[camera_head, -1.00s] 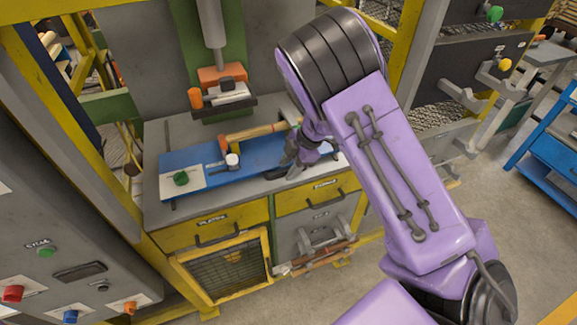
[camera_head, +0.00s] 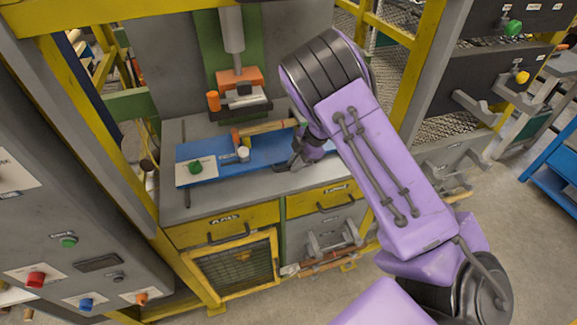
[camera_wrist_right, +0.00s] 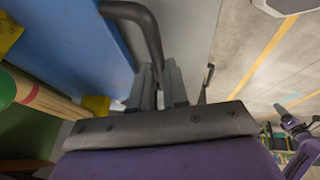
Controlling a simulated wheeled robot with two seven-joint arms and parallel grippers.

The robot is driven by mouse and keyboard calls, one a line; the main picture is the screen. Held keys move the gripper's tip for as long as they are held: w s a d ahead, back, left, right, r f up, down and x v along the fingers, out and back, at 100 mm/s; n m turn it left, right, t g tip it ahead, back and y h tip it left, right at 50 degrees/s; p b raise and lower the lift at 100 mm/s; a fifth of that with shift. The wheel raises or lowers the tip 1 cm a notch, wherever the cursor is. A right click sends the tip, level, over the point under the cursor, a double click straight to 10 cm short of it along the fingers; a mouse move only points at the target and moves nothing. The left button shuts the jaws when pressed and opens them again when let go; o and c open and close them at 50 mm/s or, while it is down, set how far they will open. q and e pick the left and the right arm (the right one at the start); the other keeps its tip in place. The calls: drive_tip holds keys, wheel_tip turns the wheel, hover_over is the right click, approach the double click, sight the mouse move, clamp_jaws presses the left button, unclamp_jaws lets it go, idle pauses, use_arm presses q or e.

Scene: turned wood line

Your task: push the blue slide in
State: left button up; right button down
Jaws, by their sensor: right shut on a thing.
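The blue slide (camera_head: 222,158) is a long flat blue board on the grey workbench, in front of the press, with a white patch and green knob (camera_head: 195,167) at its left end. A turned wooden piece (camera_head: 268,128) with an orange end lies along its back side. My right gripper (camera_head: 297,158) is at the slide's right part. In the right wrist view, its fingers (camera_wrist_right: 160,88) are shut on the slide's dark bent handle (camera_wrist_right: 143,22); the exact contact is partly hidden. The slide's blue face (camera_wrist_right: 75,40) fills the upper left there. My left gripper is not in view.
The press (camera_head: 238,80) with its orange block stands behind the slide. A small white-topped post (camera_head: 243,154) stands at the slide's middle. Yellow drawers (camera_head: 222,228) are below the bench top. A grey control panel (camera_head: 60,235) stands at the left, and a yellow frame at the right.

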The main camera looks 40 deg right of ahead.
drive_tip(key=shift+w+r, duration=0.15)
drive_tip(key=shift+r, duration=0.05)
drive_tip(key=c, duration=1.2)
unclamp_jaws()
drive_tip(key=shift+c, duration=0.2)
drive_tip(key=shift+o, duration=0.6)
drive_tip(key=shift+w+d+f, duration=0.1)
drive_tip(key=shift+d+f, duration=0.05)
drive_tip(key=shift+f, duration=0.05)
drive_tip(key=shift+r, duration=0.1)
drive_tip(key=b+v, duration=0.1)
drive_tip(key=v, duration=0.9)
drive_tip(key=shift+r+b, duration=0.15)
drive_tip(key=shift+b, duration=0.2)
